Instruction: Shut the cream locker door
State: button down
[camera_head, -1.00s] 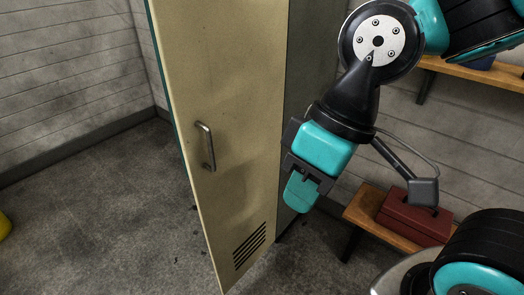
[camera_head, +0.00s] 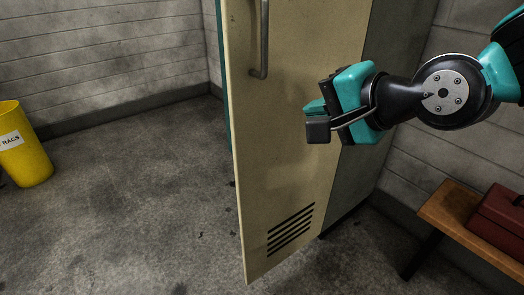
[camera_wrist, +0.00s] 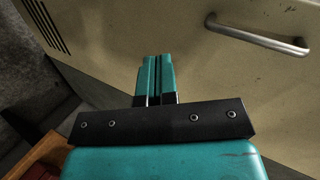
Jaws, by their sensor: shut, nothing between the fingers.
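The cream locker door (camera_head: 300,150) stands partly open in the head view. Its free left edge juts out toward me, in front of a teal strip of the locker (camera_head: 223,110). The door's grey bar handle (camera_head: 264,40) is near that edge, and it also shows at the upper right of the wrist view (camera_wrist: 262,38). My gripper (camera_head: 314,106) is shut and empty in front of the door's outer face, right of and lower than the handle. The closed fingers (camera_wrist: 155,75) point at the cream face in the wrist view. I cannot tell whether they touch it.
The locker's grey side (camera_head: 385,100) is right of the door. A wooden bench (camera_head: 450,218) with a red toolbox (camera_head: 498,222) stands at the right. A yellow rags bin (camera_head: 25,155) stands at the far left. The floor left of the door is clear.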

aim_at(256, 109)
jog(key=w+f+m+p, duration=0.1)
jog(key=p, duration=0.1)
jog(key=w+a+f+m+t+p, duration=0.1)
jog(key=p, duration=0.1)
jog(key=w+f+m+t+p, duration=0.1)
jog(key=w+p, duration=0.1)
jog(key=shift+a+f, duration=0.3)
jog(key=shift+f, duration=0.05)
jog(key=p+x, duration=0.4)
jog(key=x, duration=0.6)
jog(key=shift+w+a+r, duration=0.1)
jog(key=shift+a+r, duration=0.05)
jog(key=shift+r, duration=0.05)
jog(key=shift+w+a, duration=0.35)
jog(key=shift+w, duration=0.2)
